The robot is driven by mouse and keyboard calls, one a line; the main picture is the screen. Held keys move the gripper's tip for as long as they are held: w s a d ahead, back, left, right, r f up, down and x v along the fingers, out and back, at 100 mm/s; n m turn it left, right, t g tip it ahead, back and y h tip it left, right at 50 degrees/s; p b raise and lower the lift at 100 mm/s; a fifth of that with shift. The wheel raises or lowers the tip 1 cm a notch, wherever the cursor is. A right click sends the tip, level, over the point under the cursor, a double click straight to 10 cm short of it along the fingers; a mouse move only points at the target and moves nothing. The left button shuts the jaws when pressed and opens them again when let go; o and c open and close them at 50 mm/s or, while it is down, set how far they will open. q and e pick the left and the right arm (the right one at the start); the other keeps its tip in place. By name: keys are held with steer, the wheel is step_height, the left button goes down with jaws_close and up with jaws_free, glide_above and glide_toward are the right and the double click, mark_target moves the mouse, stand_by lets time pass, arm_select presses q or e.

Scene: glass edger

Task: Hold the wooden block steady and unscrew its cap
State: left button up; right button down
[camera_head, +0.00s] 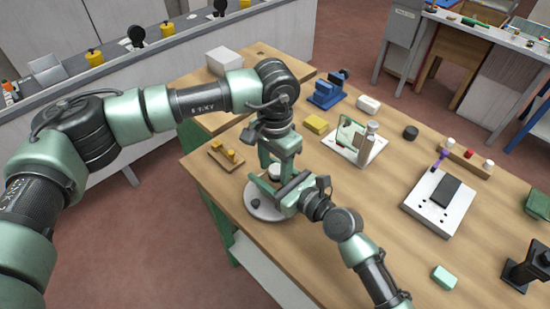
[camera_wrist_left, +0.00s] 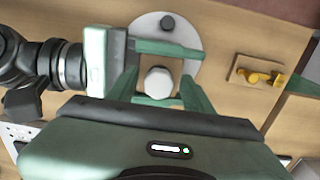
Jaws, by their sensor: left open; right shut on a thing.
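A white, many-sided cap (camera_wrist_left: 158,82) shows from above in the left wrist view; it also shows in the head view (camera_head: 274,171). My left gripper (camera_head: 269,160) is above it and open, one finger to each side of the cap in the left wrist view. My right gripper (camera_head: 270,188) reaches in from the right, lower down, and is shut on the thing under the cap. That is taken as the wooden block; its body is hidden by the cap and the grippers. A pale round plate (camera_wrist_left: 193,30) with a dark knob (camera_wrist_left: 167,22) lies beneath.
A yellow block (camera_head: 316,124), a plate with a glass piece (camera_head: 352,143) and a white fixture (camera_head: 437,203) stand farther right.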

arm_select(q)
steer(key=shift+f, duration=0.1)
jaws_close()
steer(key=n, duration=1)
steer(key=shift+d, duration=0.1)
steer(key=shift+o, duration=0.4)
jaws_free()
steer(key=shift+d, duration=0.1)
